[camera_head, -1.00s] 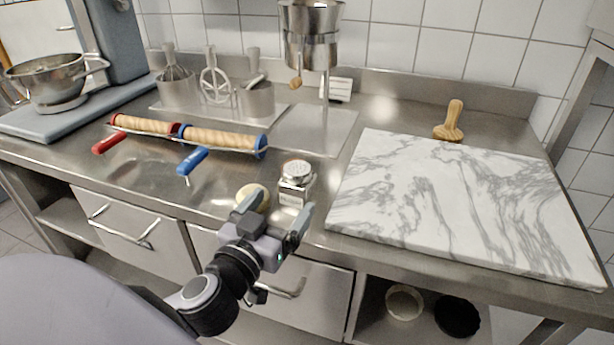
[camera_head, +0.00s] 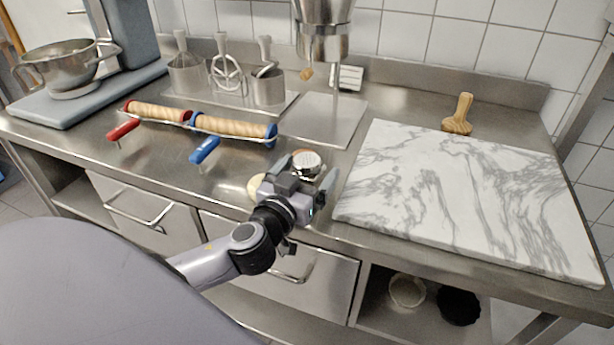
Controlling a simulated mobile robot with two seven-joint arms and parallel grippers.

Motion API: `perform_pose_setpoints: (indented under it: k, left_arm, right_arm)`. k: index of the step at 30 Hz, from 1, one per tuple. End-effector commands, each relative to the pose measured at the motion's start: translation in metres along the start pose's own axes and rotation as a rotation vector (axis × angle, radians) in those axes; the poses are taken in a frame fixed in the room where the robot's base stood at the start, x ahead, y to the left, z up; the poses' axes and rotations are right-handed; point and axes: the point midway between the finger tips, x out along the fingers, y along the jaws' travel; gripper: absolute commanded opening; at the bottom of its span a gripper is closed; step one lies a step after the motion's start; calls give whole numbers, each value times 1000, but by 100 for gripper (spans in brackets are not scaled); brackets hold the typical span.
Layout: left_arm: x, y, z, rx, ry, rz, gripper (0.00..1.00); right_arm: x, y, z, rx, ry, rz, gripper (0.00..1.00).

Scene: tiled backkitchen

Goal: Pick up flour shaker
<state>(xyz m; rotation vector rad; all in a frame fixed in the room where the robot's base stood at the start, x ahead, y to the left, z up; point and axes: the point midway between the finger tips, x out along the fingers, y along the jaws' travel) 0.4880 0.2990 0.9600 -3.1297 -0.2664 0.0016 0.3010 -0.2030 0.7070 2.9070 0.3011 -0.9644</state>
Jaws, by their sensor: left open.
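The flour shaker (camera_head: 307,162) is a small metal canister with a domed lid, standing on the steel counter near its front edge. Only its top shows clearly; my gripper hides most of its body. My left gripper (camera_head: 306,178) is open, its two fingers pointing toward the shaker, one on each side of it as seen from here. Whether the fingers touch it I cannot tell. My right gripper is not in view.
A pale round item (camera_head: 256,187) sits just left of the gripper. Two rolling pins (camera_head: 196,122) lie behind on the left. A marble slab (camera_head: 460,197) fills the right of the counter. A metal funnel stand (camera_head: 322,118) is behind the shaker.

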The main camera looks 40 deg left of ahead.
Motion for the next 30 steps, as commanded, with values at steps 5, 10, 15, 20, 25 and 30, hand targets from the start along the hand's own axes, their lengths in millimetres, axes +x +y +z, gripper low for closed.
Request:
perform_pose_setpoints:
  k: [5,10,15,20,25,30]
  left_arm:
    - [0,0,0,0,0,1,92]
    - [0,0,0,0,0,0,46]
    - [0,0,-1,0,2,0,30]
    - [0,0,-1,-1,2,0,30]
    - [0,0,-12,-2,5,-1,30]
    - [0,0,-40,-4,7,1,30]
  right_arm:
    - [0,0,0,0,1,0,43]
    - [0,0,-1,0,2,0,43]
    - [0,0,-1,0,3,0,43]
    - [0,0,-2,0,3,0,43]
    - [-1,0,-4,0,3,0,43]
    - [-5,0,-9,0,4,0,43]
